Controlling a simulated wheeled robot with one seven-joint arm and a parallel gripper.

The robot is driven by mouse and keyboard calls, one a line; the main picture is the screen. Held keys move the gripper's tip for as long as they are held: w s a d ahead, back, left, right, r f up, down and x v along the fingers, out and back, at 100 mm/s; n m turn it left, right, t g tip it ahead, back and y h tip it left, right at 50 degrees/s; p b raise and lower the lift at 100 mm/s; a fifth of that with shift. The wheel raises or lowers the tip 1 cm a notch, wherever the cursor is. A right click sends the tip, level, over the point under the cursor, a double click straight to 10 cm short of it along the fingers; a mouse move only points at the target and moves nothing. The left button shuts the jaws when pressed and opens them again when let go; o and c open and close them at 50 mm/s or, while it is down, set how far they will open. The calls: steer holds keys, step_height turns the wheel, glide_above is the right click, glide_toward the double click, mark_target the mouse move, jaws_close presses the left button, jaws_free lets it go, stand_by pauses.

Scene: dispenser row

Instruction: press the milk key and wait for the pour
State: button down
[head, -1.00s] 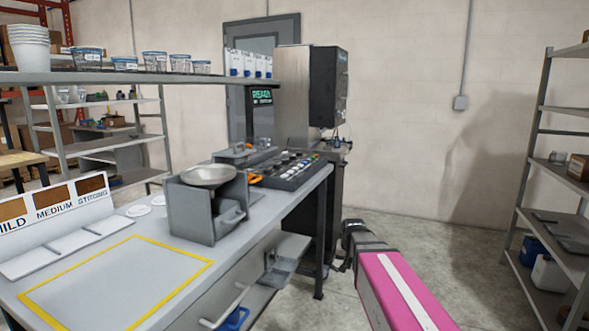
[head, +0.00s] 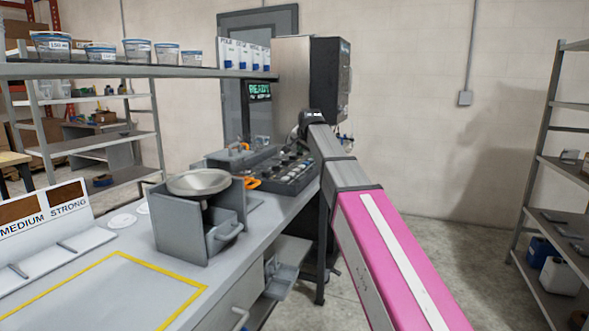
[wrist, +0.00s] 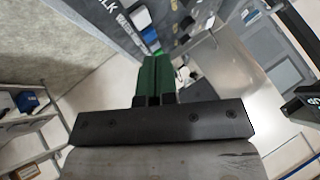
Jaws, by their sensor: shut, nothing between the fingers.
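In the wrist view my gripper (wrist: 157,64) has its two green fingers together, with nothing between them. Just past the fingertips is a dark panel with a white key (wrist: 140,16) and a blue key (wrist: 148,36). A label ending in "LK", cut by the picture edge, stands near the white key, and a label starting "WA" near the blue one. The fingertips appear close to the blue key; I cannot tell whether they touch. My arm hides the fingertips there.
The bench (head: 150,240) carries a scale-like stand with a metal dish (head: 199,182) and a dark tray of several small items (head: 285,168). An overhead shelf (head: 130,71) holds tubs. A rack (head: 545,170) stands at right, with open floor between.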

mark_target(298, 170)
steer(key=r, duration=0.1)
steer(key=w+a+r, duration=0.1)
steer(key=r, duration=0.1)
steer(key=shift+w+a+r, duration=0.1)
steer(key=shift+w+a, duration=0.2)
steer(key=shift+w, duration=0.05)
steer(key=shift+f, duration=4.4)
steer(key=shift+f, duration=0.15)
steer(key=shift+f, duration=0.3)
steer(key=shift+f, duration=0.45)
steer(key=shift+r, duration=0.9)
